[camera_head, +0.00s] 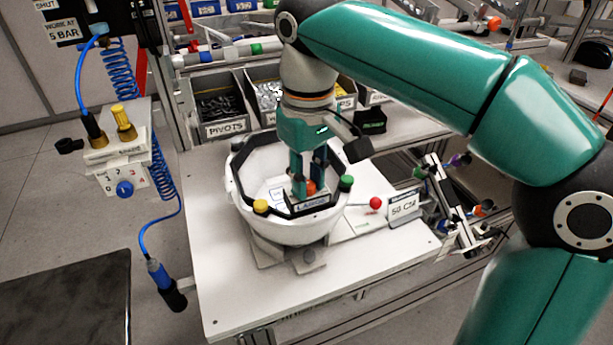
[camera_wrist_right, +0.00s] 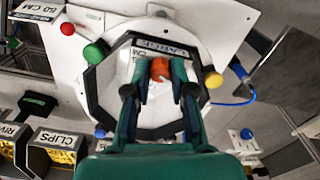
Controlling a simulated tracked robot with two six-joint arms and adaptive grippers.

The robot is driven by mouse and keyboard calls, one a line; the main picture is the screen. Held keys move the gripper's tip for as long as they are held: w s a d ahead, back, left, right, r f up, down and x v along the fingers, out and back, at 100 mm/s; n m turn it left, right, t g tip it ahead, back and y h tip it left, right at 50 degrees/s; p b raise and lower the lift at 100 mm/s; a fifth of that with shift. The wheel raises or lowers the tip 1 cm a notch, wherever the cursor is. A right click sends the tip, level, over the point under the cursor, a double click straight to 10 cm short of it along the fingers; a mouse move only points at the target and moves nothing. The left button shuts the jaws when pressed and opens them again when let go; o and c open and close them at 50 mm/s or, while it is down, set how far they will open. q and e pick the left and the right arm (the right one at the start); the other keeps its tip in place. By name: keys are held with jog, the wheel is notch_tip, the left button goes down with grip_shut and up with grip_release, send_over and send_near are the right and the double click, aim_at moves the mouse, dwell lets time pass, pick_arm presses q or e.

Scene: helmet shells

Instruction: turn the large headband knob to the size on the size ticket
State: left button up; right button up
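The white helmet shell (camera_head: 290,230) sits open side up on the white worktop, with a black rim band and coloured knobs around it. The orange-red headband knob (camera_head: 311,187) is inside the shell, above a dark label plate (camera_head: 313,204); the knob also shows in the right wrist view (camera_wrist_right: 160,69). My right gripper (camera_head: 309,182) reaches down into the shell, one finger on each side of this knob. Whether the fingers press on it cannot be told. The size ticket (camera_head: 404,205), seemingly reading 59 CM, stands right of the shell. My left gripper is not in view.
A red ball (camera_head: 375,203) on a thin rod stands between shell and ticket. Bins, one marked PIVOTS (camera_head: 224,128), line the back. An air unit with a blue hose (camera_head: 125,160) stands at left. The worktop's front (camera_head: 240,300) is clear.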

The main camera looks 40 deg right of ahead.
grip_shut()
jog(key=shift+a, duration=0.25)
jog(key=shift+d, duration=0.2)
jog(key=shift+r+n+p, duration=0.15)
jog(key=shift+n+p, duration=0.45)
jog(key=shift+n, duration=0.2)
jog(key=shift+n+p, duration=0.85)
jog(key=shift+n, duration=1.05)
jog(key=o, duration=0.7)
grip_release()
jog(key=shift+o, duration=0.2)
